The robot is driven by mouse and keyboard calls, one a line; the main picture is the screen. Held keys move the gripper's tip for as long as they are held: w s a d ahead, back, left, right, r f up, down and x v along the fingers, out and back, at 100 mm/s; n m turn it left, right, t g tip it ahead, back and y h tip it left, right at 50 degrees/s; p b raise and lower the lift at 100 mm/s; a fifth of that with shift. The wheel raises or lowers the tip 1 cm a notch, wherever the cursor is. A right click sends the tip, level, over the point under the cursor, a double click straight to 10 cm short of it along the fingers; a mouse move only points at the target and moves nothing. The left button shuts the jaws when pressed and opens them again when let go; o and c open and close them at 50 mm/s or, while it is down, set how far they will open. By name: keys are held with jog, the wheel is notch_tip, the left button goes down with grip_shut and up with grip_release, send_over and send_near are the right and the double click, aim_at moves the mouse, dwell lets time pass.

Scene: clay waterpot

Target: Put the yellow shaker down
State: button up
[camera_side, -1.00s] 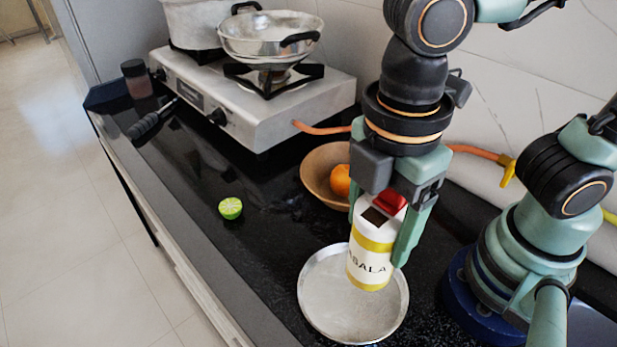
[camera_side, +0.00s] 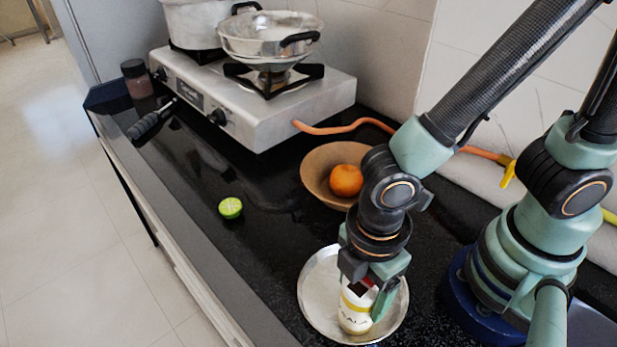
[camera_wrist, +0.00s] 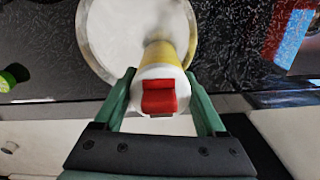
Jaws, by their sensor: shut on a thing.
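The yellow shaker (camera_side: 354,311) is a white and yellow can with a red flap on its lid. It stands about upright over the right front part of a round metal plate (camera_side: 318,280). Its base looks to be on or just above the plate; I cannot tell if it touches. My gripper (camera_side: 369,296) is shut on the shaker near its top, coming from above. In the wrist view the shaker (camera_wrist: 160,90) sits between my green fingers (camera_wrist: 160,117), with the plate (camera_wrist: 100,38) beyond it. The fingers hide part of the shaker's side.
A wooden bowl (camera_side: 314,172) with an orange (camera_side: 346,180) is behind the plate. A cut lime (camera_side: 230,208) lies to the left. A gas stove (camera_side: 258,110) with a pan (camera_side: 268,38) stands at the back. A dark-lidded jar (camera_side: 136,80) is far left. The counter left of the plate is clear.

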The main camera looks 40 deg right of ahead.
jog(key=shift+f, duration=0.25)
jog(key=o, duration=1.4)
jog(key=shift+r, duration=0.1)
notch_tip(320, 180, up, 12)
jog(key=shift+d, duration=0.1)
jog(key=w+d+r+m+t, duration=0.2)
jog(key=w+d+m, duration=0.2)
jog(key=d+m, duration=0.1)
jog(key=w+d+r+m+t, duration=0.1)
jog(key=w+d+r+m, duration=0.1)
jog(key=w+d+m, duration=0.3)
jog(key=w+d+r+m+t, duration=0.2)
jog(key=w+d+m, duration=0.3)
jog(key=d, duration=0.5)
jog(key=shift+m+t, duration=0.3)
jog(key=shift+m, duration=0.3)
